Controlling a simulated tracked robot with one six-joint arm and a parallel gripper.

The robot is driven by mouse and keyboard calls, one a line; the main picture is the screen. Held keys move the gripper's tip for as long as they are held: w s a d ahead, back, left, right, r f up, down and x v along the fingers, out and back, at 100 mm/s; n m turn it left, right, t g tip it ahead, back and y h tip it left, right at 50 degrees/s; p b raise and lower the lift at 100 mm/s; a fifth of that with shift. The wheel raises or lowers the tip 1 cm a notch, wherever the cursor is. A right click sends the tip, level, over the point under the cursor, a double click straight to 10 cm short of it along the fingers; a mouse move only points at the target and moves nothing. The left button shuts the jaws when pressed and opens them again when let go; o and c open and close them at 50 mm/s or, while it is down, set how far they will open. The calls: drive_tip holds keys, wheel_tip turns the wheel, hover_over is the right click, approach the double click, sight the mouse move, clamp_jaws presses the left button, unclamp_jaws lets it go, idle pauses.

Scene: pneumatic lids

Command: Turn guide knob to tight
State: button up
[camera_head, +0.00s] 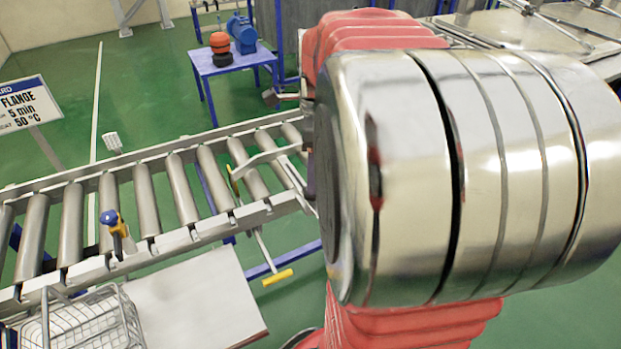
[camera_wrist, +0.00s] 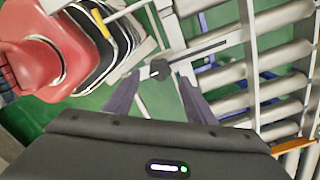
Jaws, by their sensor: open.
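A dark knob (camera_wrist: 160,69) sits on a light metal bracket beside the roller conveyor in the wrist view, with a thin dark bar reaching right from it. My gripper (camera_wrist: 158,82) is open, its two dark fingers pointing towards the knob. The knob shows between and just beyond the fingertips, and I cannot tell whether they touch it. In the head view my large silver and red arm hides the gripper and the right end of the conveyor. A light guide rail (camera_head: 262,160) shows over the rollers there.
The roller conveyor (camera_head: 128,205) runs across the left. A yellow-ended rod (camera_head: 277,277) sticks out below it. A blue-topped knob (camera_head: 108,217) stands on its near rail. A wire basket (camera_head: 85,325) is at lower left, and a blue table (camera_head: 230,62) stands behind on open green floor.

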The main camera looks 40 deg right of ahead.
wheel_tip(320, 180, up, 10)
drive_tip(key=shift+d+f, duration=0.15)
drive_tip(key=shift+d, duration=0.05)
drive_tip(key=shift+s, duration=0.1)
idle(0.6)
drive_tip(key=a+f+n+t+h, duration=0.1)
drive_tip(key=a+f+n+t, duration=0.3)
drive_tip(key=n, duration=0.9)
drive_tip(key=s+a+f+n, duration=0.2)
drive_tip(key=a+n, duration=0.5)
drive_tip(key=a, duration=0.3)
drive_tip(key=s+a+f+n+t, duration=0.1)
drive_tip(key=s+a+f+n, duration=0.1)
drive_tip(key=a+n, duration=0.5)
drive_tip(key=shift+a+f+y, duration=0.2)
drive_tip(key=shift+a+y, duration=0.1)
drive_tip(key=shift+a, duration=1.5)
